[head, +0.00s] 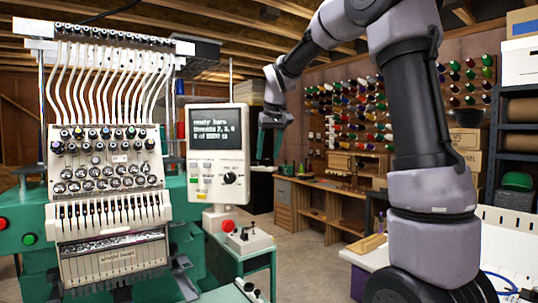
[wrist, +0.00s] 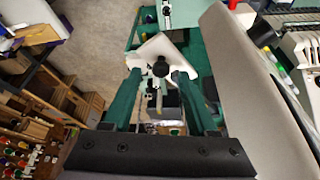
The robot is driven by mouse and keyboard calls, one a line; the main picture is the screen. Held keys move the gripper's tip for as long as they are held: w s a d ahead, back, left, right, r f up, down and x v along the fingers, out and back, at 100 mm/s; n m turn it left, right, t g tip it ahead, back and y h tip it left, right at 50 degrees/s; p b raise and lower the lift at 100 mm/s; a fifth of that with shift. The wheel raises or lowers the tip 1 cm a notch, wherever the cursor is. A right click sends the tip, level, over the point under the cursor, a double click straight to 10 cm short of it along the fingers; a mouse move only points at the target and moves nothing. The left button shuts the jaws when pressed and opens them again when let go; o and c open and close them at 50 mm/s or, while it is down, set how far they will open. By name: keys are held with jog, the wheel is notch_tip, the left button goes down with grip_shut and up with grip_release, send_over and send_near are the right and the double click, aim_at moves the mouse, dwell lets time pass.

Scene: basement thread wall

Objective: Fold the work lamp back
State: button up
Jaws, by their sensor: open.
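I cannot pick out the work lamp for certain in either view. A dark flat housing (head: 198,46) sits at the upper right of the embroidery machine (head: 105,150), and I cannot tell whether it is the lamp. My gripper (head: 271,150) hangs to the right of the machine's control panel (head: 218,155), fingers pointing down. In the wrist view its two green fingers (wrist: 158,85) are apart. A pale part with a black knob (wrist: 160,67) shows between them; I cannot tell how far below it is. A large pale slab (wrist: 252,90) is close on the right.
A small control box (head: 250,239) stands on a green stand below the panel. A wooden workbench (head: 325,205) and a thread rack (head: 350,110) are behind. Open floor (head: 300,240) lies between.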

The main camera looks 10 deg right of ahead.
jog(key=shift+w+f, duration=0.2)
jog(key=shift+f, duration=0.3)
grip_shut()
jog(key=shift+d, duration=0.1)
dwell(1.1)
